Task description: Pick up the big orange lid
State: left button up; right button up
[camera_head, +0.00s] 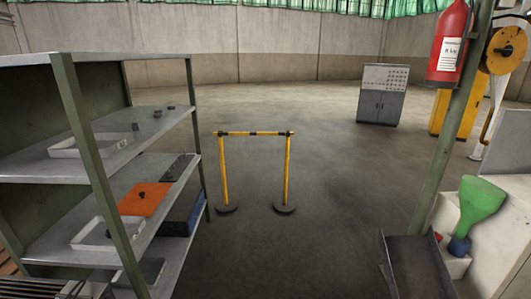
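A flat orange lid (145,199) with a small dark knob lies on the middle board of the grey-green shelf rack (85,140) at the left. A white tray (95,234) is in front of it on the same rack, and a dark blue box (182,214) is to its right. The lid's top is visible, and nothing rests on it apart from the knob. I cannot make out either of my grippers in this view.
A yellow barrier (254,134) stands on the floor right of the rack. A green post with a red extinguisher (449,45) and a green funnel (478,205) are at the right. A grey cabinet (381,104) stands far back. The floor between is clear.

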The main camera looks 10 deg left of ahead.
aim_at(143, 200)
jog(key=i+u, duration=0.3)
jog(key=i+l+u, duration=0.25)
jog(key=i, duration=0.25)
jog(key=i+l+u, duration=0.3)
jog(key=i+j, duration=0.05)
jog(key=j, duration=0.05)
